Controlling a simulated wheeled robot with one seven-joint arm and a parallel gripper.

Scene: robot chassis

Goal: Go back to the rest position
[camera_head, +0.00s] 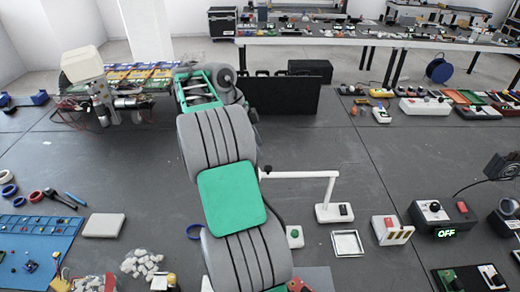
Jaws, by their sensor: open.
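My arm, grey with green panels, rises from the bottom centre and reaches up the middle of the head view. Its far part bends near the dark box behind it. I cannot make out any gripper fingers, so what they are near or hold does not show. At the upper left, a cream housing (82,64) sits above grey cylindrical parts (130,101) and red wires; I cannot tell for sure what this assembly is.
A white stand (331,196), a square tray (347,243) and an "OFF" control box (442,216) stand there. A blue mat (40,240) lies lower left. A black case (288,95) stands behind my arm; a long table (370,42) is farther back.

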